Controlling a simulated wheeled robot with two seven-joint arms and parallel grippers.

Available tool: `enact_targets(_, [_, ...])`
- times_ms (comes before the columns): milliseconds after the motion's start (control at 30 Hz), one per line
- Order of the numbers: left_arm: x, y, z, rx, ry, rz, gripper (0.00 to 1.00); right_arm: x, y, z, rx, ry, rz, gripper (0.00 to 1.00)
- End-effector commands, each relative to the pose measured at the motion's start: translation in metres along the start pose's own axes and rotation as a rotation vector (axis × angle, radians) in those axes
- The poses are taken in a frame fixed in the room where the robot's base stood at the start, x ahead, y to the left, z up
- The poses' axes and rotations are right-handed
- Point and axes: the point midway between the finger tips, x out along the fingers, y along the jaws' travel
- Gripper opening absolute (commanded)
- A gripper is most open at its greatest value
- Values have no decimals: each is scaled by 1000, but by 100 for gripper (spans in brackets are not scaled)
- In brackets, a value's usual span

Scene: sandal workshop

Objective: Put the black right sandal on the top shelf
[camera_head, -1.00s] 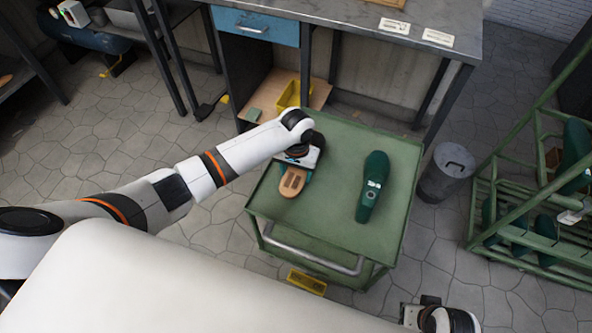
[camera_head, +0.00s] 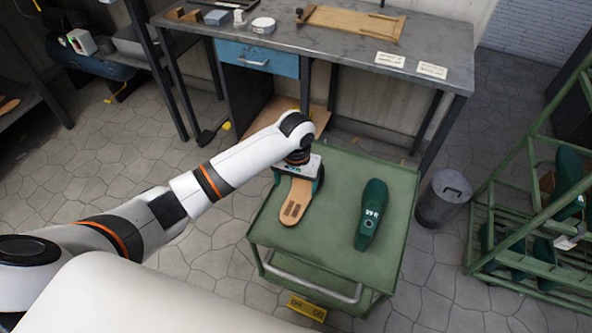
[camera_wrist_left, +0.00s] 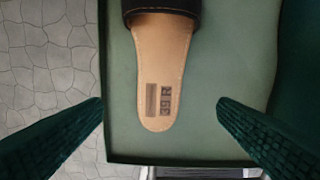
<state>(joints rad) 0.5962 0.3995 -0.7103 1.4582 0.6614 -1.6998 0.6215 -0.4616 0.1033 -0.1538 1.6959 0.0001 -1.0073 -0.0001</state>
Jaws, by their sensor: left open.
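The sandal (camera_head: 295,203), with a tan sole, lies on the green cart top (camera_head: 332,222). Its black strap (camera_wrist_left: 160,10) shows at the top edge of the left wrist view, where the tan sole (camera_wrist_left: 160,70) has dark printed marks near the heel. The toe end is cut off there, and my gripper hides the strap in the head view. My left gripper (camera_head: 298,178) is open above the strap end. In the wrist view its green fingers (camera_wrist_left: 160,102) stand wide apart on either side of the sole, not touching it. My right gripper is not in view.
A dark green shoe last (camera_head: 372,215) lies right of the sandal on the cart. A green rack (camera_head: 520,215) holding green lasts stands at the right. A grey bin (camera_head: 441,200) stands between cart and rack. A workbench (camera_head: 340,50) is behind the cart.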

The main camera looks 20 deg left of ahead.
Motion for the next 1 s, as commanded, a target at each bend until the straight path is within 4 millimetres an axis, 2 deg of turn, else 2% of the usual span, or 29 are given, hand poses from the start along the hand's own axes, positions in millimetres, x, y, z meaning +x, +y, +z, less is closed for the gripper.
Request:
enact_targets(33, [-11, 0, 0, 0, -3, -1, 82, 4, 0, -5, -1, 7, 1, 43])
enact_targets(100, [-21, 0, 1, -1, -1, -1, 82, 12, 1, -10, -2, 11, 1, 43])
enact_targets(300, [-33, 0, 0, -1, 1, 0, 82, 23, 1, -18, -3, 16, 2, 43])
enact_targets(867, [-33, 0, -1, 1, 0, -1, 82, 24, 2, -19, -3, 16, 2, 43])
enact_targets(1000, [-21, -13, -20, 48, -8, -31, 82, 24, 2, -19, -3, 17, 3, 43])
